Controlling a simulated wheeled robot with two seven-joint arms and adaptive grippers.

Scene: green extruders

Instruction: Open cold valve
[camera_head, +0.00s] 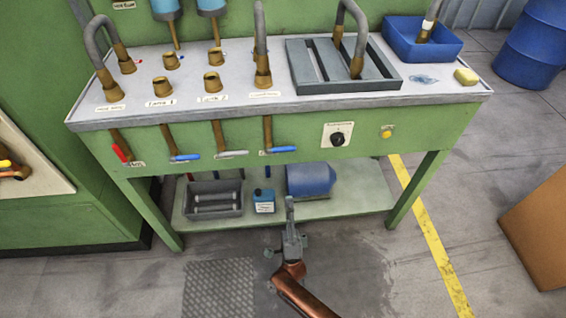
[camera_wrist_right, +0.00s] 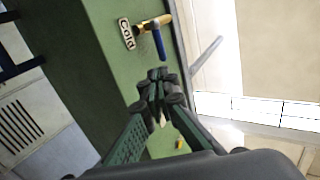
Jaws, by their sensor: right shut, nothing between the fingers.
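The cold valve (camera_wrist_right: 158,43) shows in the right wrist view as a blue lever on a brass pipe, beside a "Cold" label (camera_wrist_right: 127,34) on the green panel. In the head view, one blue lever (camera_head: 284,149) hangs under the right-hand pipe and another blue lever (camera_head: 186,157) hangs further left; their labels are too small to read. My right gripper (camera_head: 289,205) is shut and empty, in front of the bench below the levers. In the right wrist view its fingertips (camera_wrist_right: 158,80) appear just below the blue lever's end, with a small gap. My left gripper is out of view.
A red lever (camera_head: 121,152) and a pale lever (camera_head: 232,153) hang from the same green bench front. A black knob (camera_head: 338,139) and a yellow button (camera_head: 387,132) are to the right. A grey crate (camera_head: 213,198), blue canister (camera_head: 264,200) and blue tank (camera_head: 311,180) stand on the lower shelf.

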